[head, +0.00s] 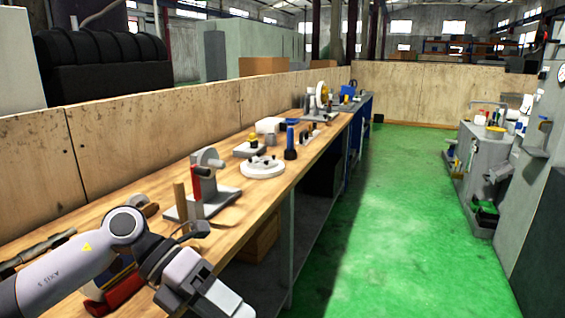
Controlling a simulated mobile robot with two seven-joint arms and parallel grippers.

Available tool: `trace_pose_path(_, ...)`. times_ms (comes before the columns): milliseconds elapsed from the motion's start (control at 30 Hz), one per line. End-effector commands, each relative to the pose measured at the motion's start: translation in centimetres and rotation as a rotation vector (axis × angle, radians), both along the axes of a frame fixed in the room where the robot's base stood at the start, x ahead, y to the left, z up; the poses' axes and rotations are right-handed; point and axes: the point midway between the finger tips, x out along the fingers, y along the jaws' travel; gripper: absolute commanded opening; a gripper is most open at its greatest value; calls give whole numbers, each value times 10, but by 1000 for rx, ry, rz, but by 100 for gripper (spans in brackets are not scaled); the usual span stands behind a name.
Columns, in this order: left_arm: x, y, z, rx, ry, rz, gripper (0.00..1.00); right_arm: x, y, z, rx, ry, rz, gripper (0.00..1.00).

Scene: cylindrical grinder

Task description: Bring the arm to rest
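My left arm (70,275) comes in from the lower left, over the near end of the wooden workbench (255,205). Its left gripper (212,297) points to the lower right, near the bench's front edge, at the bottom of the head view. The fingertips do not show clearly, so I cannot tell whether it is open or shut. I see nothing held in it. My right arm and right gripper are not in view.
A grey stand with a red part (205,190) is on the bench just beyond my arm. A white round plate (262,168) and a dark blue cylinder (290,145) stand farther back. Grey machines (482,165) stand at right. The green floor (395,220) between is clear.

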Motion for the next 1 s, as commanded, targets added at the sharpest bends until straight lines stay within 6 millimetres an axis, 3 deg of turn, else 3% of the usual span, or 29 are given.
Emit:
trace_pose_path(100, -16, -35, 2, -236, 117, 52, 62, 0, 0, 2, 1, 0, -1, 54)
trace_pose_path(233, -21, -57, 12, -473, 253, 156, 62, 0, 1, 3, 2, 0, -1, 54)
trace_pose_path(400, -14, -64, 19, -746, 453, 356, 62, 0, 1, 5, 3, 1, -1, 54)
trace_pose_path(567, 3, -50, 10, -952, 657, 602, 62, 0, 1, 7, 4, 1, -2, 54)
trace_pose_path(767, 21, -12, -36, -1127, 926, 976, 62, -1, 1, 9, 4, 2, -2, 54)
trace_pose_path(867, 21, 12, -73, -1174, 1063, 1184, 62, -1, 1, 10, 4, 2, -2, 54)
trace_pose_path(1000, 5, 48, -135, -1192, 1258, 1493, 62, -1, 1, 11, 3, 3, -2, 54)
